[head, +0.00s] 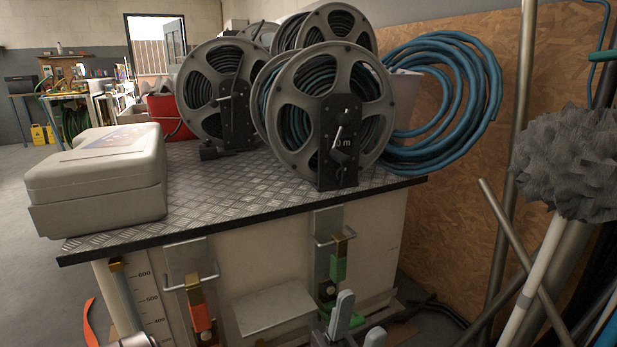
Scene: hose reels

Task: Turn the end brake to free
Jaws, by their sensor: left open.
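Several grey hose reels stand on the bench. The nearest reel (279,88) has a black bracket (327,176) with a slim, slightly tilted metal lever (337,136), a dark knob and a partly covered "0 m" marking. I cannot tell which brake setting it shows. The reel to its left (197,123) has a similar black bracket (232,128) with a lever. My left gripper (360,320) is open and empty at the bottom of the view, low in front of the bench and well below the reels. My right gripper is out of view.
The bench top (215,195) is metal tread plate, with a beige case (97,180) at its left. Its front carries a red-block latch (200,316) and a green-block latch (338,262). Blue hose (478,105) hangs behind at right. Poles (510,190) and a grey mop (570,165) crowd the right.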

